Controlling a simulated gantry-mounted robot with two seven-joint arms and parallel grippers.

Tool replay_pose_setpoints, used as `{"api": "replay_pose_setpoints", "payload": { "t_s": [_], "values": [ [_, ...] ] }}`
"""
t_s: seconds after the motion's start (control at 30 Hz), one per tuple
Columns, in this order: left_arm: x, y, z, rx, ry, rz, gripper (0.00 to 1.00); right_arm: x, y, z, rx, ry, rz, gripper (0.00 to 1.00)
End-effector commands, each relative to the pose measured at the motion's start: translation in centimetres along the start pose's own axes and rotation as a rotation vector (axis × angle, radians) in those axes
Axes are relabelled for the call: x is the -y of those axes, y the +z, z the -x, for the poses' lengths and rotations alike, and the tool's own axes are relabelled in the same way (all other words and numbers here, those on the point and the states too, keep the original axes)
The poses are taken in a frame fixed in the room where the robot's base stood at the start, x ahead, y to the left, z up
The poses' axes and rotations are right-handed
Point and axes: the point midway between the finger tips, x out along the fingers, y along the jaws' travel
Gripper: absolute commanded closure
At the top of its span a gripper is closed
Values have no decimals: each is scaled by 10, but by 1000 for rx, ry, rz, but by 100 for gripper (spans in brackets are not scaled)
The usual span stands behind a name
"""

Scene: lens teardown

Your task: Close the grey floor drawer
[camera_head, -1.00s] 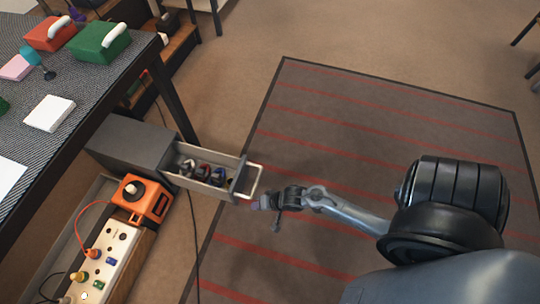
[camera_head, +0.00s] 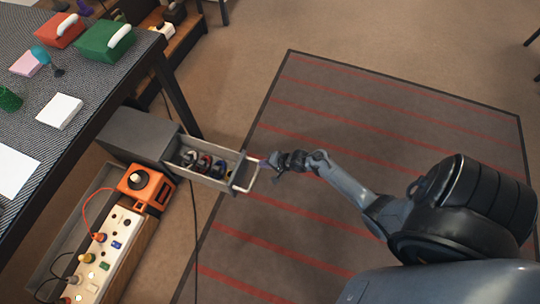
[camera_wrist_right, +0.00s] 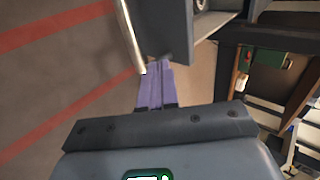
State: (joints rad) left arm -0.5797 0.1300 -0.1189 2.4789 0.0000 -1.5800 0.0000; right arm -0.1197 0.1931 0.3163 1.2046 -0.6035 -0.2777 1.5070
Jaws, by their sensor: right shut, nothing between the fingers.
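The grey floor drawer (camera_head: 226,183) stands open, pulled out to the right of its grey cabinet (camera_head: 139,134) beside the table leg. Several small items lie inside it. A pale bar handle (camera_head: 254,178) is on its front. My right gripper (camera_head: 267,163) is shut and empty at the far end of the handle. In the right wrist view the purple fingers (camera_wrist_right: 154,75) are together, with their tips close to the drawer front (camera_wrist_right: 164,35) and the handle (camera_wrist_right: 130,35). I cannot tell whether they touch. My left gripper is not in view.
A table (camera_head: 75,132) with red and green boxes stands above the cabinet at left. An orange device (camera_head: 147,188) and a power strip (camera_head: 112,243) lie in front of the cabinet. A black cable runs on the floor.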

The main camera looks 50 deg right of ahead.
Motion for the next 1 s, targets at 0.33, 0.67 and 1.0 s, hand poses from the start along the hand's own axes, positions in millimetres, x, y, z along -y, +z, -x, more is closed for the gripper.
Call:
{"api": "replay_pose_setpoints", "payload": {
  "t_s": [0.33, 0.67, 1.0],
  "values": [
    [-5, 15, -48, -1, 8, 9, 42, 4, 0, -58, 0, -3, 3, 100],
    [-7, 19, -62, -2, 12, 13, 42, 24, 0, -74, -1, 1, 1, 100],
    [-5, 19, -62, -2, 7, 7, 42, 27, 0, -75, -1, 1, 1, 100]
  ]
}}
